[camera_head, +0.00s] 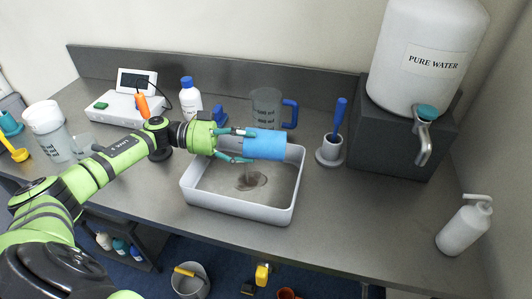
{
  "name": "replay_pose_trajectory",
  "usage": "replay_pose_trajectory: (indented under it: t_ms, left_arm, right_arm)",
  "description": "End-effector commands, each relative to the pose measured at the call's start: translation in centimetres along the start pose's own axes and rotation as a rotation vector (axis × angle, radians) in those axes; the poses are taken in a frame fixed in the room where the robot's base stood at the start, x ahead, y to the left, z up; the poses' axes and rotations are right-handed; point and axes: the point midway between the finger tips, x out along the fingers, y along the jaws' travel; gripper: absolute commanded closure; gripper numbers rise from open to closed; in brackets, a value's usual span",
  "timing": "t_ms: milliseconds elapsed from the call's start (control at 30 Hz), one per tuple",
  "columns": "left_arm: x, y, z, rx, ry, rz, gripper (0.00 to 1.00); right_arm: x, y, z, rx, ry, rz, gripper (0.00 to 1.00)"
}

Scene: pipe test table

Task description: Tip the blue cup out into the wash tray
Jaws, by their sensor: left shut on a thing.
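The blue cup (265,145) is held on its side above the wash tray (238,216), with one end toward the right. My left gripper (240,147) comes in from the left and is shut on the cup. The wash tray is a pale, shallow rectangular tub on the grey table. A small dark brownish puddle (251,181) lies on its floor below the cup. I cannot see inside the cup. My right gripper is not in view.
Behind the tray stand a clear jug with a blue handle (266,105) and a white bottle (190,97). A holder with a blue-handled tool (331,148) is to its right, near the water tank (425,60). The table's right front is clear up to a white pump bottle (464,228).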

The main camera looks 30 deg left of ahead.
Motion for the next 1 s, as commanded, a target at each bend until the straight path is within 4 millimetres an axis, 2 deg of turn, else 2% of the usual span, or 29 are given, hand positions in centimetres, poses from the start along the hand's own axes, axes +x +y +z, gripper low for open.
replay_pose_trajectory:
  t_ms: [467,733,1000]
  left_arm:
    - [-0.1,0.0,-0.1,0.001,0.014,0.002,0.80]
    - [-0.5,-0.1,0.3,-0.001,0.130,0.016,0.80]
    - [-0.6,0.0,-0.1,0.001,0.154,0.021,0.80]
  right_arm:
    - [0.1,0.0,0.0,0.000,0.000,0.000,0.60]
    - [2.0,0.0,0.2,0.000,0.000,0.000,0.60]
    - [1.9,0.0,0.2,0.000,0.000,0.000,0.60]
